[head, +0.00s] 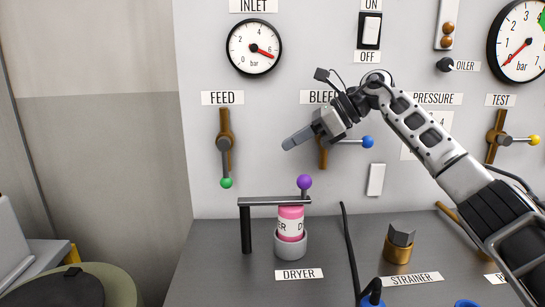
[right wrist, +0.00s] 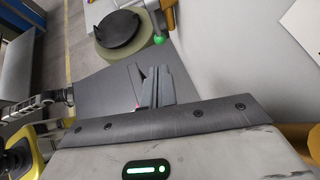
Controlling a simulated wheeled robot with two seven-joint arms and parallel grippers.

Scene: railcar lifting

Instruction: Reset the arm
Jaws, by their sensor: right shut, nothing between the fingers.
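The arm reaches in from the lower right and hides part of the BLEED label and the brown BLEED valve body (head: 323,154). The BLEED lever with its blue knob (head: 367,142) points right. In the right wrist view the closed fingers (right wrist: 152,85) stick out past the gripper body. My left gripper does not show in the head view.
The FEED lever hangs down with a green knob (head: 226,183). Below my gripper stands the pink dryer cartridge (head: 291,222) under a dark bar (head: 270,201) with a purple knob (head: 304,181). A brass strainer (head: 398,242) sits on the bench. The TEST lever's yellow knob (head: 533,140) points right.

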